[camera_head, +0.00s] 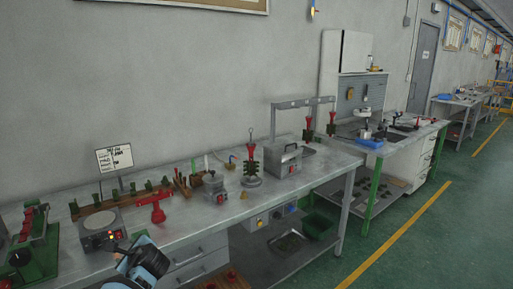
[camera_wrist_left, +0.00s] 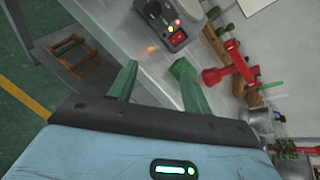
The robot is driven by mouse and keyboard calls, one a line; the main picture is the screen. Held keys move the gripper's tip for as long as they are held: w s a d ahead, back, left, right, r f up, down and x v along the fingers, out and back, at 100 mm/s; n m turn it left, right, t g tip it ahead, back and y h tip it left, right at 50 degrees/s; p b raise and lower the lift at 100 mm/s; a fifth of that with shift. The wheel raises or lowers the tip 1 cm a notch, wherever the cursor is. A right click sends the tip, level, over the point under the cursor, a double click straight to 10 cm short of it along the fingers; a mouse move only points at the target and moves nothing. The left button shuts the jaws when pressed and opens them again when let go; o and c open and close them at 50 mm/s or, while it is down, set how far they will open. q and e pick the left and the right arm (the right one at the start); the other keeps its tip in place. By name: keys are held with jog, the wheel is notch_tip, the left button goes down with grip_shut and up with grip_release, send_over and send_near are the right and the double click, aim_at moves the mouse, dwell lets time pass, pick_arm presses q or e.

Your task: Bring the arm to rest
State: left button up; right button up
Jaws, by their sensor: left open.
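My left arm shows in the head view as a blue and black wrist at the bottom, with its gripper (camera_head: 122,254) in front of the workbench (camera_head: 225,222). In the left wrist view the two green fingers of this gripper (camera_wrist_left: 155,82) stand apart with nothing between them. The bench edge lies just beyond the fingertips. My right gripper is in neither view.
A grey device with a round plate (camera_head: 103,235) and lit buttons stands near the left gripper. A red T-shaped tool (camera_head: 153,206) is right of it. A red and green press (camera_head: 35,245) stands far left. Green floor (camera_head: 400,250) is open at the right.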

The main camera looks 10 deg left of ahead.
pick_arm(q)
jog(key=w+d+r+n+t+h, duration=0.4)
jog(key=w+d+n+t+h, duration=0.6)
jog(key=d+n, duration=0.45)
jog(key=s+d+f+g+h, duration=0.1)
jog(key=s+d+f+g, duration=0.1)
jog(key=s+d+f, duration=0.5)
jog(key=s+d+f+g+h, duration=0.1)
jog(key=s+d+f, duration=0.1)
jog(key=s+f, duration=0.95)
jog(key=s+d+f+g, duration=0.1)
jog(key=s+d+f, duration=0.2)
jog(key=s, duration=0.9)
jog(key=s+d+f+n+g+h, duration=0.1)
jog(key=s+d, duration=0.4)
jog(key=s, duration=0.7)
jog(key=shift+s+f+g, duration=0.4)
jog(key=shift+f+g, duration=0.4)
jog(key=shift+f, duration=0.15)
